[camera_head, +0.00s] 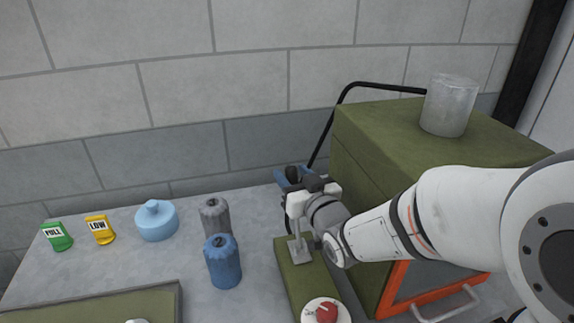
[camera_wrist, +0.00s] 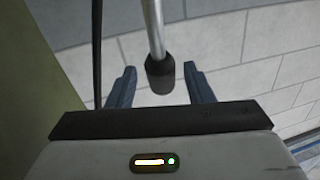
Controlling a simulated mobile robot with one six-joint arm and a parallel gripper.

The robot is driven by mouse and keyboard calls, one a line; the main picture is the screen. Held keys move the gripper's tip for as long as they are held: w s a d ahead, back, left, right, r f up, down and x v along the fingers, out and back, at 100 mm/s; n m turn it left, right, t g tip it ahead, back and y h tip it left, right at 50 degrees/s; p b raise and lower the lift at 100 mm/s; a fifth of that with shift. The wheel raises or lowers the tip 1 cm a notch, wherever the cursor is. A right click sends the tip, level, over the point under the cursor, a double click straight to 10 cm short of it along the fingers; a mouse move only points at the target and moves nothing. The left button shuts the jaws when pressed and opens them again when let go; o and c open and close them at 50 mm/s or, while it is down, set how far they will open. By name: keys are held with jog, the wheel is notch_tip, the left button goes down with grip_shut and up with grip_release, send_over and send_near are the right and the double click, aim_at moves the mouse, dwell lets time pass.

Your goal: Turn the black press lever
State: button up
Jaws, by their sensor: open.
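The press lever shows in the wrist view as a metal rod with a black grip (camera_wrist: 160,75) at its end. In the head view the black grip (camera_head: 291,173) is small and partly covered by my gripper (camera_head: 292,178). My gripper also shows in the wrist view (camera_wrist: 160,67), with its two blue fingers apart, one on each side of the black grip. There is a visible gap between the grip and each finger. The grey press post (camera_head: 299,250) stands on a narrow green base (camera_head: 290,268), below my wrist. My arm hides part of the press.
A green cabinet (camera_head: 400,135) with an orange-edged front stands right of the press, a grey cylinder (camera_head: 449,105) on top. A black curved bar (camera_head: 340,100) rises behind. Blue (camera_head: 222,262) and grey (camera_head: 215,217) canisters stand left. A red knob (camera_head: 327,312) sits in front.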

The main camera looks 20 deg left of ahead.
jog(key=shift+x, duration=1.3)
jog(key=shift+s, duration=0.1)
jog(key=shift+c, duration=0.4)
grip_shut()
